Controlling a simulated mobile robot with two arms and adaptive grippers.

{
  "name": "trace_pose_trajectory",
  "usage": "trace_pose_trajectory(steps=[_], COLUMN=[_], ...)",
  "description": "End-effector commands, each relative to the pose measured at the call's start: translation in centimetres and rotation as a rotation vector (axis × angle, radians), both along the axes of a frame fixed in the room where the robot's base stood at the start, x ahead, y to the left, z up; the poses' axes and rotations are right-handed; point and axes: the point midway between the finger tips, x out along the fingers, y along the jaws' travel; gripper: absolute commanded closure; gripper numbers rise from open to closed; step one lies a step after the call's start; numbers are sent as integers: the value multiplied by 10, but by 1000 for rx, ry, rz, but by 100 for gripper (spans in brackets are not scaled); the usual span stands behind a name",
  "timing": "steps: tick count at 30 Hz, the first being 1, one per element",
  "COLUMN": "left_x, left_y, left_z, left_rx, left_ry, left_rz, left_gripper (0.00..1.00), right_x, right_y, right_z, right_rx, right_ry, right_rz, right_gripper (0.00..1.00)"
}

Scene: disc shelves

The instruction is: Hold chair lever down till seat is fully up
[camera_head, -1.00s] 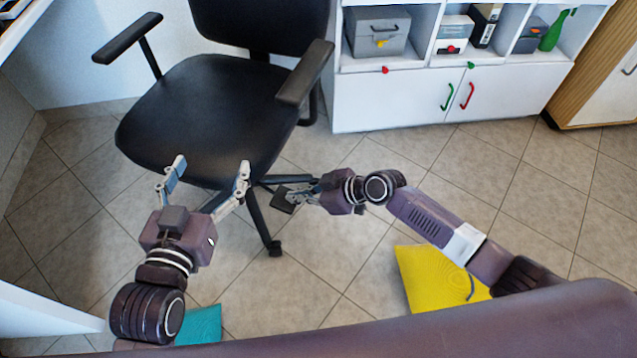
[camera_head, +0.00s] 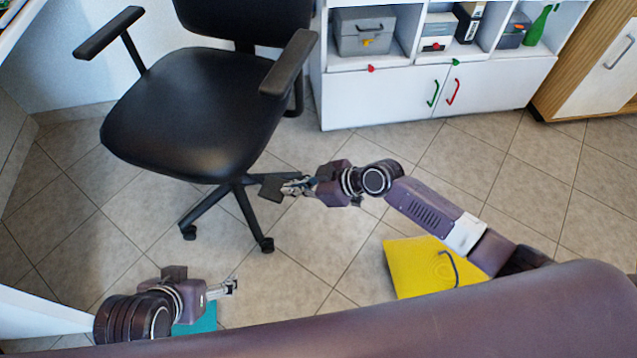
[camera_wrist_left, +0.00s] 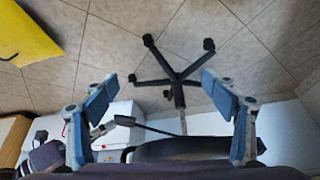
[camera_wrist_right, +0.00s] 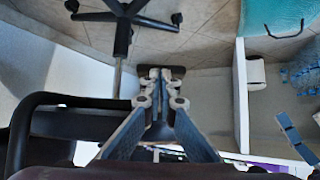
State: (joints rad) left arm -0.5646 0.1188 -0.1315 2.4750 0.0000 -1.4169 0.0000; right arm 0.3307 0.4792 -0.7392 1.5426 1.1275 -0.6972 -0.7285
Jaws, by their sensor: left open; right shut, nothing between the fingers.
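The black office chair's seat (camera_head: 190,115) is at upper left in the head view, above its star base (camera_head: 240,205). The dark lever paddle (camera_head: 267,188) sticks out to the right below the seat. My right gripper (camera_head: 292,186) is shut and empty, its tips at the paddle; in the right wrist view the closed fingertips (camera_wrist_right: 160,73) overlap the dark paddle (camera_wrist_right: 178,71). I cannot tell whether they press it. The paddle also shows in the left wrist view (camera_wrist_left: 125,121). My left gripper (camera_head: 230,286) is open and empty, low at left, apart from the chair.
A yellow object (camera_head: 425,268) lies on the floor to the right, a teal one (camera_head: 203,318) beneath my left gripper. A white cabinet (camera_head: 400,98) with boxes stands behind. Open tiled floor lies between the chair and me. The chair's armrest (camera_head: 290,62) overhangs at right.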

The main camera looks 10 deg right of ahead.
Motion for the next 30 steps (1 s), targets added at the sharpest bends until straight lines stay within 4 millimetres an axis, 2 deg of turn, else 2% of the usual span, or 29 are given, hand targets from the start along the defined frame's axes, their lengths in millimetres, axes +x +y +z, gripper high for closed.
trace_pose_trajectory(steps=[5, 10, 15, 30], left_x=[-41, -44, -44, -43], left_y=[12, 12, 12, 12], left_z=[-8, -4, -3, -2], left_rx=[32, 35, 35, 34], left_ry=[159, 173, 171, 170], left_rz=[14, 14, 14, 14], left_gripper=[22, 22, 22, 22], right_x=[-15, -26, -32, -33], right_y=[-25, -47, -57, -59], right_z=[17, 33, 41, 43], right_rx=[-4, -3, 0, 1], right_ry=[4, 3, 3, 2], right_rz=[0, -1, 0, 0], right_gripper=[100, 100, 100, 100])
